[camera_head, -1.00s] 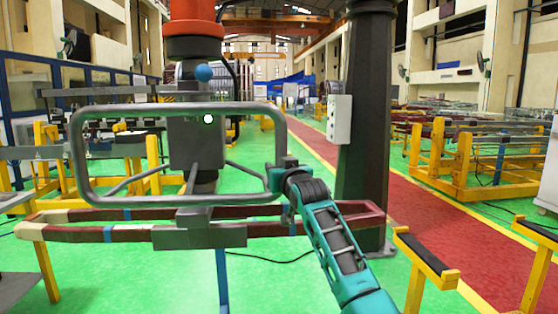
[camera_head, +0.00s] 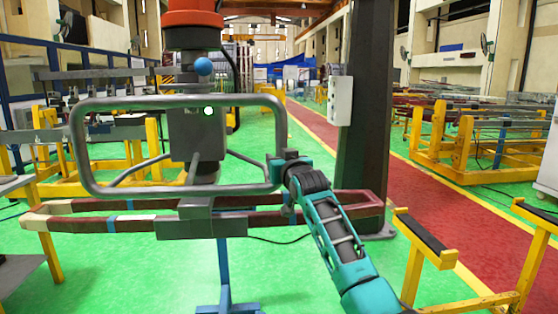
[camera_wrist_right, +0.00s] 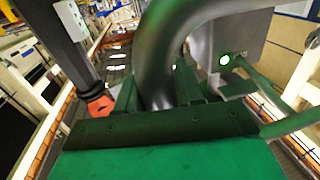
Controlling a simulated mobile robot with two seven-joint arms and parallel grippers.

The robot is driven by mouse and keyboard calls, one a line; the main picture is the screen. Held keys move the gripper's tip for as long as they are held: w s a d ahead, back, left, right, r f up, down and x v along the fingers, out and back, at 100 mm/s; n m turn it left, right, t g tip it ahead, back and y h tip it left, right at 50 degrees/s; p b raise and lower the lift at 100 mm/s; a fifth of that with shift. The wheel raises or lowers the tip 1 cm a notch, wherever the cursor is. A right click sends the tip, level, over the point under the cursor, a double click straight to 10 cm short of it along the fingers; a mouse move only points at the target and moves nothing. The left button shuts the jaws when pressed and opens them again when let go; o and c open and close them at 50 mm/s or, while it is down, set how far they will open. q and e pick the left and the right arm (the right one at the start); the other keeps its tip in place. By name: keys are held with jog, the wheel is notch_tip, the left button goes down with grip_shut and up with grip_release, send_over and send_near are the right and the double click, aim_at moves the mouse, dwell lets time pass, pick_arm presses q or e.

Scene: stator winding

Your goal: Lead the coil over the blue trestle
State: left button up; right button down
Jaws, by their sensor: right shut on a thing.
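The coil (camera_head: 85,225) is a long, flat maroon loop with cream and blue bands. It hangs level in the grey clamp (camera_head: 201,223) of a lifting device below a red unit. The blue trestle (camera_head: 222,272) shows as a thin post with a blue foot, under and behind the coil; its top is hidden. My right gripper (camera_head: 278,172) is shut on the right side of the device's grey tube handle (camera_head: 180,101). In the right wrist view the handle tube (camera_wrist_right: 158,65) runs between the fingers. My left gripper is not in view.
A dark pillar (camera_head: 362,110) with a white box (camera_head: 340,100) stands behind the coil's right end. Yellow stands (camera_head: 425,235) are at the right front, and a yellow post (camera_head: 48,255) is at the left. Green floor lies open beneath the coil.

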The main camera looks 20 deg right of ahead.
dwell(0.3)
jog(key=c, duration=0.6)
grip_release()
jog(key=shift+r, duration=0.1)
jog(key=shift+c, duration=0.2)
jog(key=shift+s, duration=0.1)
